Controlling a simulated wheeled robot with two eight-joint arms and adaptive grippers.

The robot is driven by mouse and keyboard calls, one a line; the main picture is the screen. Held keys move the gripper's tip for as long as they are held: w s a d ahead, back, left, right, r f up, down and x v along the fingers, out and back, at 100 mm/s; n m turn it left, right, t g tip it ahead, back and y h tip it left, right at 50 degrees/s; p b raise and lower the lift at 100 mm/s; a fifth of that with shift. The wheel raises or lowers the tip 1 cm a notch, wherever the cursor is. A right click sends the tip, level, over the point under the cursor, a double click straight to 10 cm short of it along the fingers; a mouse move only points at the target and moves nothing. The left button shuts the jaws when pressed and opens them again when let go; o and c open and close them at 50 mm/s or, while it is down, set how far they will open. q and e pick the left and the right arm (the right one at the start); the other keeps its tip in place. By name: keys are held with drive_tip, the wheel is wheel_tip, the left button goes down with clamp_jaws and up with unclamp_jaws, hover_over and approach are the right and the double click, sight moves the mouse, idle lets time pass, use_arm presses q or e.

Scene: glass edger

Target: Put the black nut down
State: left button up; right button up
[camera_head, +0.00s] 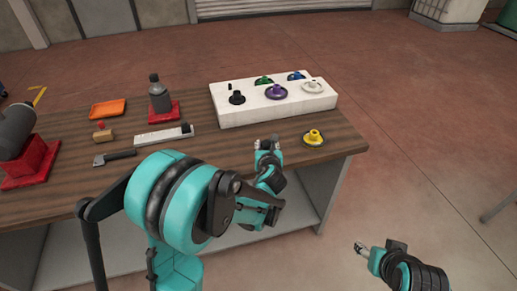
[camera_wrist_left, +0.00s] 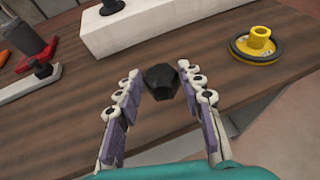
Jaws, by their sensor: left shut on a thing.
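A black nut (camera_wrist_left: 161,80), dark and six-sided, sits between the fingertips of my left gripper (camera_wrist_left: 158,84) in the left wrist view. The left gripper is shut on it. In the head view the left gripper (camera_head: 268,145) is over the front part of the wooden table (camera_head: 215,160), in front of the white block. The nut is too small and dark to make out there. Its height above the tabletop is unclear. My right gripper (camera_head: 362,248) is right of the table over the floor, and its fingers are too small to judge.
The white block (camera_head: 220,115) carries black, green, blue, purple and white wheel-like parts. A yellow part (camera_head: 314,136) on a dark disc sits near the right table edge.

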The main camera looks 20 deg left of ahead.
sight(265, 141)
use_arm(q)
drive_tip(key=x, duration=0.2)
drive_tip(key=b+x, duration=0.1)
drive_tip(key=x, duration=0.2)
drive_tip(key=f+x, duration=0.1)
drive_tip(key=x, duration=0.2)
drive_tip(key=shift+s+f+b, duration=0.1)
drive_tip(key=shift+s+b, duration=0.2)
wheel_tip(265, 141, down, 4)
drive_tip(key=shift+f+b, duration=0.1)
drive_tip(key=shift+b, duration=0.8)
drive_tip(key=shift+c, duration=0.6)
drive_tip(key=o, duration=1.3)
drive_tip(key=shift+s+r, duration=0.1)
drive_tip(key=shift+r, duration=0.1)
